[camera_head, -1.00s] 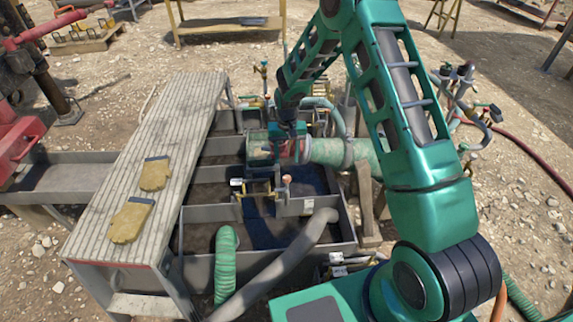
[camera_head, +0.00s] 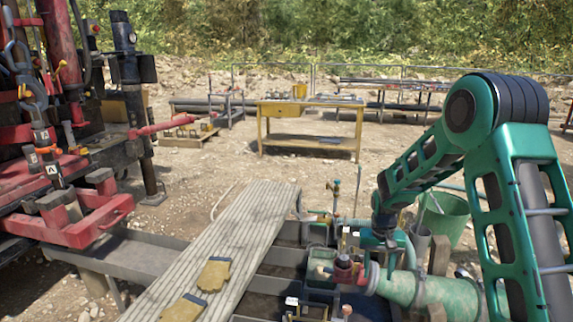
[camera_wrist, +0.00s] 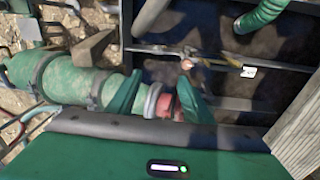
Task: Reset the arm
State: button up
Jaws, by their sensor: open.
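My green arm reaches in from the right in the head view and bends down at a black elbow. My gripper (camera_head: 388,258) hangs over the green pipe (camera_head: 425,288), close to its red fitting (camera_head: 349,268). In the wrist view my gripper (camera_wrist: 160,85) has its two green fingers spread apart, with nothing held between them. The pipe (camera_wrist: 70,80) and the red fitting (camera_wrist: 192,100) lie behind the fingers there. I cannot tell whether the fingers touch them.
The tank's dark compartments (camera_wrist: 190,25) lie below. A ribbed walkway (camera_head: 240,245) with two tan gloves (camera_head: 214,273) runs along the left. A red rig (camera_head: 70,150) stands at far left. A yellow table (camera_head: 310,107) stands behind, a green bucket (camera_head: 446,215) at right.

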jog(key=s+d+r+m, duration=0.1)
jog(key=s+d+r, duration=0.4)
jog(key=s+r, duration=0.3)
jog(key=s+d+r+m, duration=0.1)
jog(key=s+d+r, duration=0.4)
jog(key=s+r, duration=0.5)
jog(key=s, duration=1)
jog(key=s+d+r+m, duration=0.1)
jog(key=s+r, duration=0.1)
jog(key=s, duration=1)
jog(key=shift+r+y, duration=0.25)
jog(key=shift+y, duration=0.15)
